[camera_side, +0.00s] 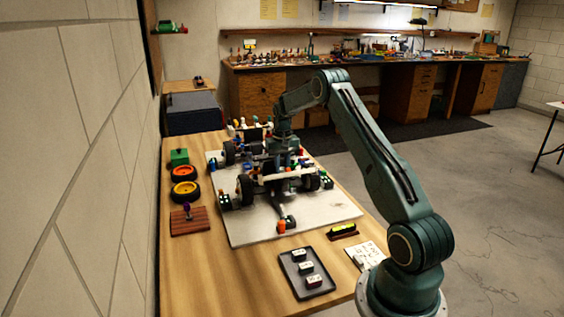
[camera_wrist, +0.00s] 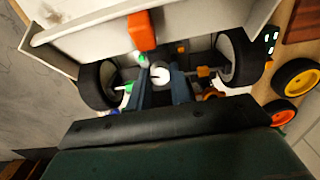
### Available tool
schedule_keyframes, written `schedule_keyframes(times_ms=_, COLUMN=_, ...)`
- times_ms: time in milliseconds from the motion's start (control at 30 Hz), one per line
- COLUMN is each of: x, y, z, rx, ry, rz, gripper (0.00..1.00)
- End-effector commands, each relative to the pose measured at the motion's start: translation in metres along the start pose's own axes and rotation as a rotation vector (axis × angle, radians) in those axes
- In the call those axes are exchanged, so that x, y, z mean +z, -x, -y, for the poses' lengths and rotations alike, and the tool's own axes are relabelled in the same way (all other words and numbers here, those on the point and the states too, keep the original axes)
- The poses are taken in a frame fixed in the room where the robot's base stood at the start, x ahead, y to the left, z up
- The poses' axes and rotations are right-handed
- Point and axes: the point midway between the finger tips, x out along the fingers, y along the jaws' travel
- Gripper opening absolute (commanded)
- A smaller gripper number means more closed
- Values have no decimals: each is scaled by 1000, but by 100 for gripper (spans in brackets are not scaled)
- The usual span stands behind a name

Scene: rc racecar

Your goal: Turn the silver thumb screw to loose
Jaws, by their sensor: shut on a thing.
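The racecar (camera_side: 244,188), with black wheels and a white wing, stands on a pale board (camera_side: 325,208). My gripper (camera_side: 279,163) reaches straight down into the middle of the car, its fingertips hidden by car parts in the side view. In the wrist view my gripper (camera_wrist: 160,80) has its two dark fingers shut around the round silver thumb screw (camera_wrist: 160,73), whose pale head with a dark slot shows between them. The screw's threads are hidden, so I cannot tell how far it is turned.
An orange block (camera_wrist: 142,31) and black wheels (camera_wrist: 240,56) lie close around my fingers. The table's front left is clear.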

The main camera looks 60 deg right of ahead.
Motion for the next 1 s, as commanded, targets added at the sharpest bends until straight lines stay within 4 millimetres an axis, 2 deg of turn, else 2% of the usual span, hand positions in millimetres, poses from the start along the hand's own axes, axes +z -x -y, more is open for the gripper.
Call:
schedule_keyframes(times_ms=600, x=0, y=0, z=0, rx=0, ry=536, rz=-1, gripper=0)
schedule_keyframes(times_ms=1000, x=0, y=0, z=0, rx=0, ry=664, rz=-1, gripper=0)
